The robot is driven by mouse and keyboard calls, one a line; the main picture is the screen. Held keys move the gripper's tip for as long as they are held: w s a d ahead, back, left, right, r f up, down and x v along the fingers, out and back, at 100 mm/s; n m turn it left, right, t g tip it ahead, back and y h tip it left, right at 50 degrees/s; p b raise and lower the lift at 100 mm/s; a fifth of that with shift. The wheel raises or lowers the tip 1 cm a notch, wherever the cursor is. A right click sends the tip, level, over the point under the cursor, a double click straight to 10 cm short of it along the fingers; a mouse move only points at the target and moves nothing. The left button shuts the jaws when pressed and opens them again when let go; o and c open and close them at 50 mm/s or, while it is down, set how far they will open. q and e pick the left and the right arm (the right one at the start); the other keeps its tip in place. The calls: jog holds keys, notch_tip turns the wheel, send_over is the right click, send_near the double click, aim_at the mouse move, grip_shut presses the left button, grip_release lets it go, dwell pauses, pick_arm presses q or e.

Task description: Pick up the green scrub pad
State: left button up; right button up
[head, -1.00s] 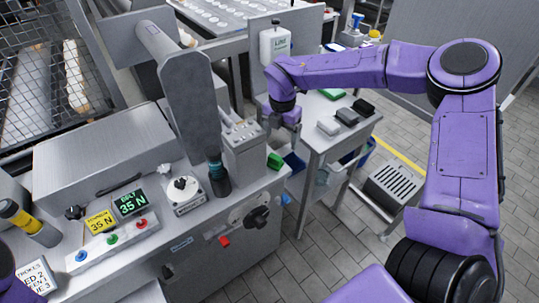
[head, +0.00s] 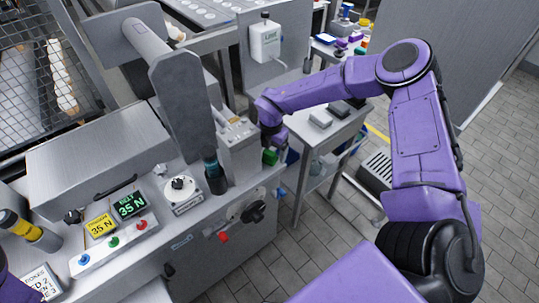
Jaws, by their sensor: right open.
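A small green block (head: 270,156), which looks like the green scrub pad, sits at the right end of the steel bench (head: 225,205), beside a grey box-shaped fixture (head: 239,150). My right gripper (head: 271,142) is open and points down just above the green block, very close to it. Whether its fingers touch or straddle the block is too small to tell. My left gripper is out of view.
A thick grey lever arm (head: 183,95) rises left of my right gripper.

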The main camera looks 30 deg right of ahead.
jog(key=c, duration=1.2)
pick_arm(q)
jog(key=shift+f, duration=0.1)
pick_arm(e)
jog(key=shift+r, duration=0.1)
pick_arm(q)
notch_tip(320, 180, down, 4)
jog(key=b, duration=0.4)
pick_arm(e)
notch_tip(320, 180, up, 28)
jog(key=shift+f, duration=0.1)
